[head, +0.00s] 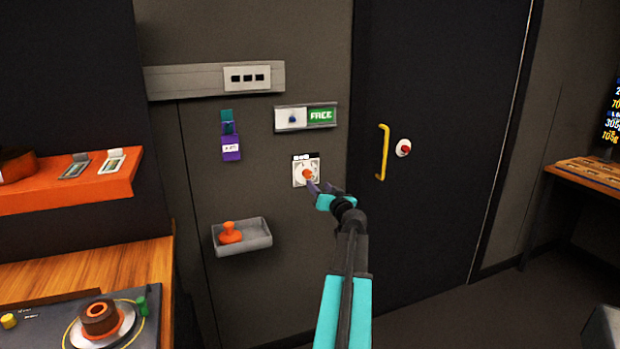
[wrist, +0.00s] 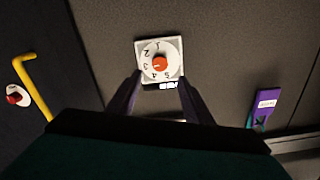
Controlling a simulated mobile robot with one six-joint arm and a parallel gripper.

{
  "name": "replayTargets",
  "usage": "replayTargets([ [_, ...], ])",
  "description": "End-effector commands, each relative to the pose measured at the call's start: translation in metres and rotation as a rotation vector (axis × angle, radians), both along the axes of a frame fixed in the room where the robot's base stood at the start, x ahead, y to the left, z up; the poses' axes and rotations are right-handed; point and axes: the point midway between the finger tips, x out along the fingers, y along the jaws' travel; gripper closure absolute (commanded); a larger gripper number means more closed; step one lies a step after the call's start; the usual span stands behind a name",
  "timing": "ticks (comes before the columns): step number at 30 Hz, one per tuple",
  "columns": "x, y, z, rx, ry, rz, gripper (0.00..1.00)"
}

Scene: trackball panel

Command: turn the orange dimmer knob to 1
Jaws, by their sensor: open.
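The orange dimmer knob (head: 307,174) sits at the centre of a white square dial plate (head: 299,181) on the grey wall, left of the dark door. In the wrist view, the knob (wrist: 160,63) is ringed by black numerals, with 1 at the top of that picture. I cannot tell which numeral the knob points to. My gripper (head: 320,188) is just in front of the plate, at its lower right in the head view. In the wrist view, the open fingers (wrist: 160,77) lie either side of the plate's lower part, with nothing between them. Contact with the knob cannot be told.
A yellow door handle (head: 383,152) and a red button (head: 405,148) are to the right. A FREE sign (head: 321,115) is above the dial. A purple tag (head: 231,148) hangs left. A grey tray (head: 258,243) with an orange object is below left.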

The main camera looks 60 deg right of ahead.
Motion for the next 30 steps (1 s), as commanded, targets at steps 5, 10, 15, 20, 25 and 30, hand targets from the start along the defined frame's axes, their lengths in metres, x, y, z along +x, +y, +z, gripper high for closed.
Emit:
replayTargets([
  [5,0.016,-0.013,0.001,0.0,0.0,0.001,0.54],
  [10,0.03,-0.022,0.001,0.0,0.0,0.001,0.54],
  [15,0.043,-0.032,0.001,0.0,0.0,0.002,0.54],
  [20,0.055,-0.041,0.001,0.0,0.0,0.001,0.54],
  [25,0.067,-0.048,0.001,0.0,0.0,0.002,0.54],
  [30,0.073,-0.052,0.0,0.001,0.0,0.002,0.54],
])
